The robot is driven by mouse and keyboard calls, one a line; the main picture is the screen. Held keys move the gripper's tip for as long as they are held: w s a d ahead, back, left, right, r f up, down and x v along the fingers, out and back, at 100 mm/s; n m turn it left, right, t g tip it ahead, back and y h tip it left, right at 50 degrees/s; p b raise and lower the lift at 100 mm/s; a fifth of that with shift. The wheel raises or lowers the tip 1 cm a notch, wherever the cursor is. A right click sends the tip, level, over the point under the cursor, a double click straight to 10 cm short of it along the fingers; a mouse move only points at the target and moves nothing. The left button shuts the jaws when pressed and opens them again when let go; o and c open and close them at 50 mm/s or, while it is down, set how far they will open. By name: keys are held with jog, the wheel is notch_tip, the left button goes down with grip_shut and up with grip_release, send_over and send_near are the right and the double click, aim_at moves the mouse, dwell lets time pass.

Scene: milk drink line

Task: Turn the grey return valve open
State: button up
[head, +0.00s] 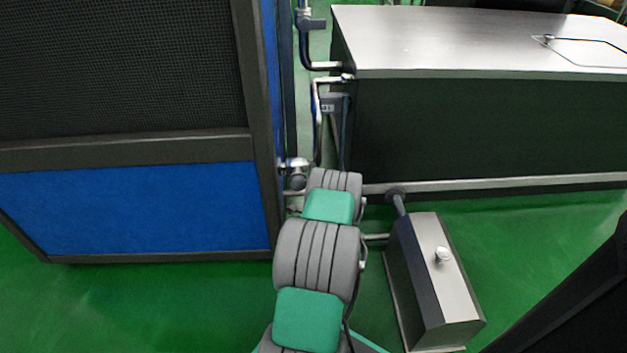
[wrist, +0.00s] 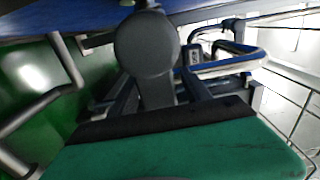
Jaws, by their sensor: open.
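A dark grey valve handle with a round disc end and a short stem (wrist: 147,48) stands close in front of my gripper in the wrist view. My gripper (wrist: 160,85) is open, with dark fingers on either side of the stem. I cannot tell whether they touch it. In the head view a grey valve (head: 297,181) sits on the pipework just beyond my arm. It looks like the same valve, but I cannot be sure. My arm hides my gripper there.
A blue cabinet with a dark mesh panel (head: 150,205) stands close on the left. A long steel-topped tank (head: 450,40) is behind right, with bent pipes (head: 318,110) between them. A steel box (head: 440,280) stands right of my arm. Green floor is free at front left.

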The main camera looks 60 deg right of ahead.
jog(key=v, duration=0.7)
jog(key=shift+s+a+p, duration=0.2)
jog(key=shift+p, duration=0.1)
